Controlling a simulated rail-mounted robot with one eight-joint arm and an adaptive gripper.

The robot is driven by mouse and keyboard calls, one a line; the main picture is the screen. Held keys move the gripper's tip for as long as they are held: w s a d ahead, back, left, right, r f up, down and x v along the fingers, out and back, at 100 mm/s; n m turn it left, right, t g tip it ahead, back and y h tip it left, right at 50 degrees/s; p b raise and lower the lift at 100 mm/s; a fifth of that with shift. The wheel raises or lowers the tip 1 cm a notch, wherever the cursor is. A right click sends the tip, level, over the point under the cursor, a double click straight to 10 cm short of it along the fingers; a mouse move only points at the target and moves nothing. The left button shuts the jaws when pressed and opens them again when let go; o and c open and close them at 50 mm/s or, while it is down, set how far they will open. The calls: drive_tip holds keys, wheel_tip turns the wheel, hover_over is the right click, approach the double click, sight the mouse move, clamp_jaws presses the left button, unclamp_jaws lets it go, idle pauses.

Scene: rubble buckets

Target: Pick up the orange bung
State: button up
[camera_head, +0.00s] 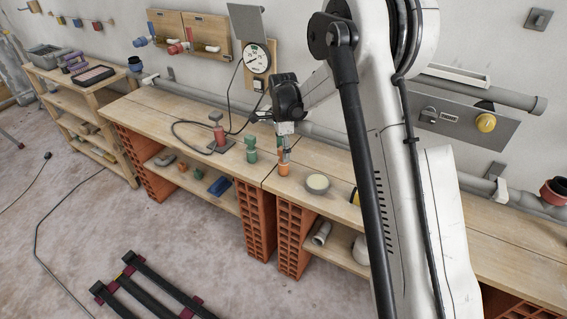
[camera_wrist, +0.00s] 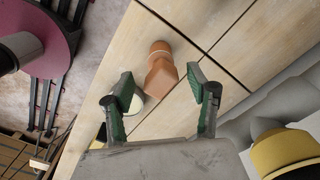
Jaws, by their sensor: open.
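The orange bung (camera_wrist: 160,72) stands on the light wooden bench in the wrist view, with a blocky body and a narrower rounded end. In the head view it shows as a small orange piece (camera_head: 284,169) on the bench, just below my gripper (camera_head: 286,155). My gripper is open in the wrist view (camera_wrist: 159,75), its two green-padded fingers spread on either side of the bung in the picture. Bench wood shows between the bung and the right finger. I cannot tell the height left between fingertips and bung. Nothing is held.
A pale round disc (camera_head: 317,183) lies right of the bung. A green piece (camera_head: 251,151) and a red-topped stand (camera_head: 217,132) are to its left. A grey pipe (camera_head: 325,136) runs along the wall behind. A yellow knob (camera_head: 486,122) is on a wall plate at right.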

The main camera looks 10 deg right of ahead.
sight(283, 168)
drive_tip(key=shift+d+f, duration=0.15)
drive_tip(key=shift+f, duration=3.25)
drive_tip(key=c, duration=1.2)
drive_tip(key=shift+c, duration=0.2)
drive_tip(key=shift+r, duration=0.1)
